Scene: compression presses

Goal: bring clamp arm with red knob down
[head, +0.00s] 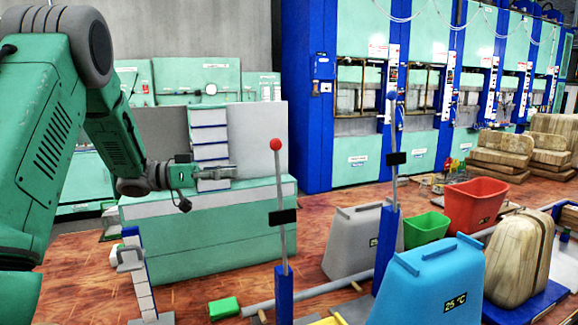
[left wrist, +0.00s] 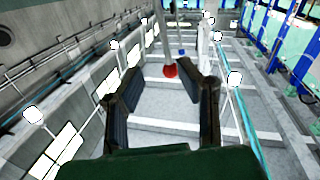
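The clamp arm (head: 280,195) is a thin grey rod with a red knob (head: 276,144) on top and a black block partway down. It stands nearly upright out of a blue post (head: 284,292). My left gripper (head: 226,172) reaches in from the left, a little below knob height, left of the rod and apart from it in the head view. In the left wrist view my left gripper (left wrist: 170,84) has its two fingers spread, with nothing held. The red knob (left wrist: 170,71) shows between and beyond the fingertips there. My right gripper is in neither view.
A second upright rod with a blue knob (head: 391,95) stands to the right on a blue post. Grey (head: 350,245) and blue (head: 425,285) bins, a green bin (head: 426,227) and a red bin (head: 474,203) stand at right. A green cabinet (head: 210,230) is behind my gripper.

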